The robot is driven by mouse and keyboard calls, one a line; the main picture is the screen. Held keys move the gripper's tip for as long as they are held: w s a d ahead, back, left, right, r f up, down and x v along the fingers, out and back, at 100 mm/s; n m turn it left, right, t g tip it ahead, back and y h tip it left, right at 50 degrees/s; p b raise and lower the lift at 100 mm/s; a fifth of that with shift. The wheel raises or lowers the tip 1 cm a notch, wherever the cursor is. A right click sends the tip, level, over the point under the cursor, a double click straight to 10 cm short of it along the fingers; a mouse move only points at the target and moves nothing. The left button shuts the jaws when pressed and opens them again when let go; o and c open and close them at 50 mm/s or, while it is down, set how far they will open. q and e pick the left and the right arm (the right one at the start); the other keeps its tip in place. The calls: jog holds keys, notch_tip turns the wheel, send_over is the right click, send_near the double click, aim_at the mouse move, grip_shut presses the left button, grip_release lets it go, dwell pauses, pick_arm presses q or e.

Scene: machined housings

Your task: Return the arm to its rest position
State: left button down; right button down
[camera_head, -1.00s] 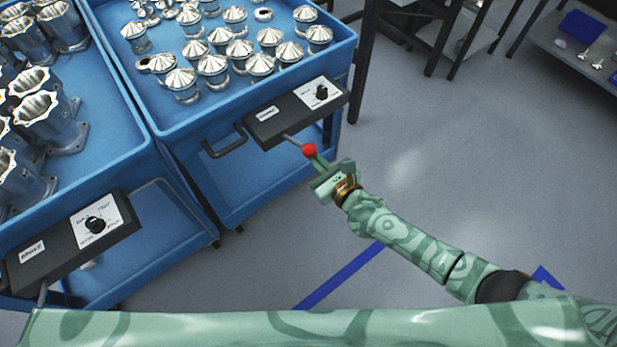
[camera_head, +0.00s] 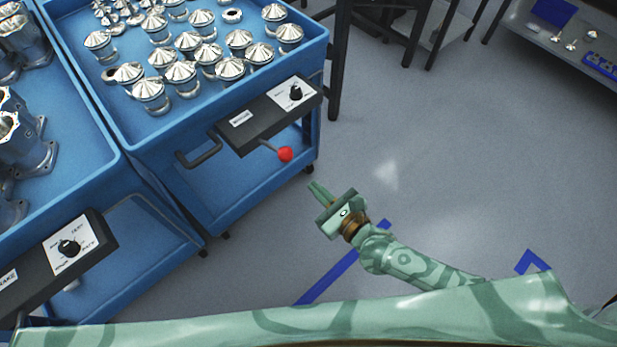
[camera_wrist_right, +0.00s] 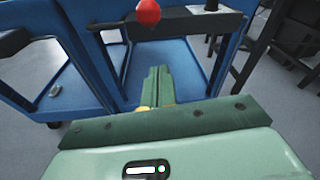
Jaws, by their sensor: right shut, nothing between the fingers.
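My right arm is green with a camouflage pattern and comes in from the lower right in the head view. Its gripper (camera_head: 318,190) is shut and empty, over the open floor to the right of the middle blue cart (camera_head: 205,215). The red ball knob (camera_head: 285,154) on that cart's lever is up and left of the fingertips, with a gap between them. In the right wrist view the shut fingers (camera_wrist_right: 159,85) point toward the cart, and the red knob (camera_wrist_right: 148,11) is at the top, apart from them. My left gripper is not in view.
The cart carries several shiny conical metal parts (camera_head: 181,74) and a black control box (camera_head: 268,115). Another blue cart with housings (camera_head: 25,135) stands at the left. A dark-legged table (camera_head: 337,60) and a grey shelf (camera_head: 575,50) are at the back right. The right floor is clear.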

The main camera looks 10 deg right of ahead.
jog(key=shift+s+d, duration=0.2)
jog(key=shift+s, duration=0.15)
dwell(0.4)
